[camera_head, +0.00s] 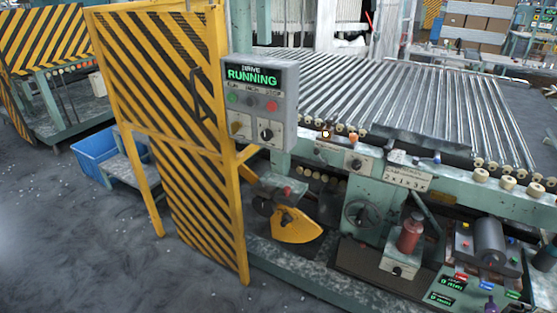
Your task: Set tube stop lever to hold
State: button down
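No part of my gripper shows. I cannot tell for sure which part is the tube stop lever, as the labels are too small to read. A small pale box with a dark knob (355,164) sits on the front rail of the tube conveyor. A small lever with a pale, orange-edged tip (325,134) stands up to its left. A grey drive panel (288,88) reads "DRIVE RUNNING" in green. It has several buttons and two knobs below.
A yellow-and-black striped guard door (178,125) stands left of the machine. Glass tubes (320,85) lie across the conveyor. A handwheel (361,214), a yellow guard (296,226) and a red cylinder (410,233) are below. A blue bin (95,152) stands left. Front-left floor is open.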

aim_at(325, 162)
jog(key=u, duration=0.1)
jog(key=k, duration=0.25)
jog(key=u, duration=1.95)
jog(key=k, duration=0.65)
jog(key=z, duration=0.3)
jog(key=i, duration=1.65)
jog(key=u, duration=0.25)
